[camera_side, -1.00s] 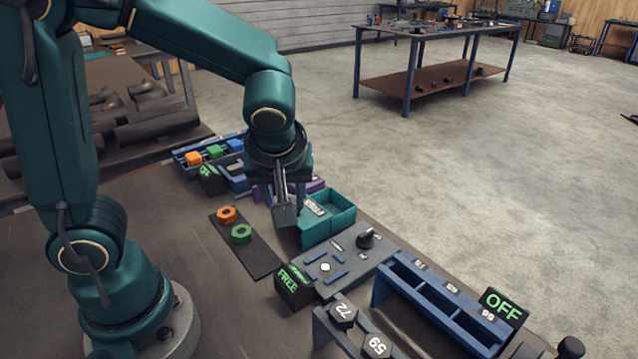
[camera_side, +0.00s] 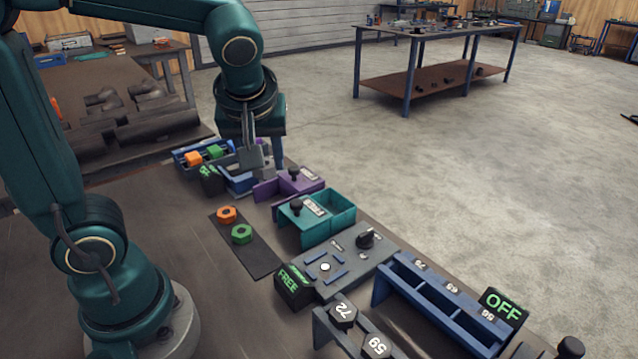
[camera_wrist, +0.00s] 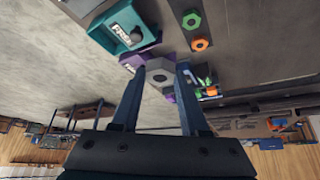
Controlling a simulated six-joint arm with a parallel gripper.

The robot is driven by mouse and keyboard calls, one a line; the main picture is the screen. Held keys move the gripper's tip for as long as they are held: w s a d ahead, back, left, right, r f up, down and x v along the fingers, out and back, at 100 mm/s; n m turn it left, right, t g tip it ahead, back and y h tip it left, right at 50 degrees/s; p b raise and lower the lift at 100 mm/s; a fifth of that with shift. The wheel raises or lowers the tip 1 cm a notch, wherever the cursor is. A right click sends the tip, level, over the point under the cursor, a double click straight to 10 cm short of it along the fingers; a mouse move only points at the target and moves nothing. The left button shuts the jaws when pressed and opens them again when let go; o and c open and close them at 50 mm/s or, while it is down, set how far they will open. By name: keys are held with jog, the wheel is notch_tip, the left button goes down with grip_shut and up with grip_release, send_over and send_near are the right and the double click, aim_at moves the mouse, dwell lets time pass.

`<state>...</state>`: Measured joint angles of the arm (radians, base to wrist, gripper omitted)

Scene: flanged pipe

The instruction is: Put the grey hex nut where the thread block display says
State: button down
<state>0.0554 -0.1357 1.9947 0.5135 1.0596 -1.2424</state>
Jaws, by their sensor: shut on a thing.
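My gripper (camera_side: 264,158) is shut on the grey hex nut, which shows in the wrist view (camera_wrist: 160,74) between the two fingertips (camera_wrist: 160,82). I cannot tell which unit is the thread block.
An orange nut (camera_side: 227,214) and a green nut (camera_side: 241,234) lie on a dark strip (camera_side: 262,262). A purple holder (camera_side: 300,185), teal bin (camera_side: 330,225), grey panel (camera_side: 335,275) with a FREE display (camera_side: 293,287), and blue rack (camera_side: 440,300) with an OFF display (camera_side: 502,307) line the bench.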

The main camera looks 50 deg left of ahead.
jog(key=shift+w+r, duration=0.2)
jog(key=shift+w, duration=0.1)
jog(key=w+f, duration=0.7)
jog(key=w, duration=0.6)
jog(key=shift+n, duration=0.4)
jog(key=shift+w+d+f, duration=0.1)
jog(key=shift+f, duration=0.1)
jog(key=shift+f, duration=2)
jog(key=shift+f, duration=0.95)
